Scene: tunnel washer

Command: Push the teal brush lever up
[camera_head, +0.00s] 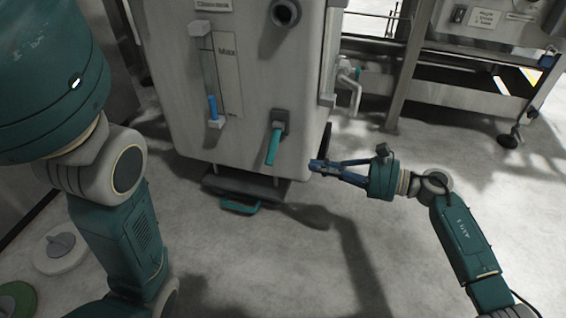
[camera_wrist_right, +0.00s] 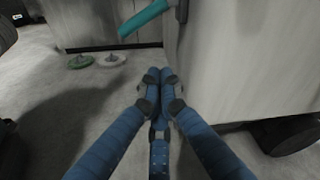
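The teal brush lever (camera_head: 272,148) hangs downward from a dark bracket on the front of the pale washer cabinet (camera_head: 270,70). In the right wrist view the lever (camera_wrist_right: 143,19) shows at the top, slanting down to the left, beyond the fingertips. My right gripper (camera_head: 314,165) is to the right of the lever, near the cabinet's lower right corner, and apart from the lever. Its blue fingers (camera_wrist_right: 160,84) meet at their tips and hold nothing. My left arm shows at the left, but its gripper is not in view.
A blue slider (camera_head: 213,110) sits in a vertical gauge left of the lever. A dark tray with a teal handle (camera_head: 240,206) juts out under the cabinet. Round pads (camera_head: 60,246) lie on the floor at left. A metal frame (camera_head: 405,75) stands behind right. The front floor is clear.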

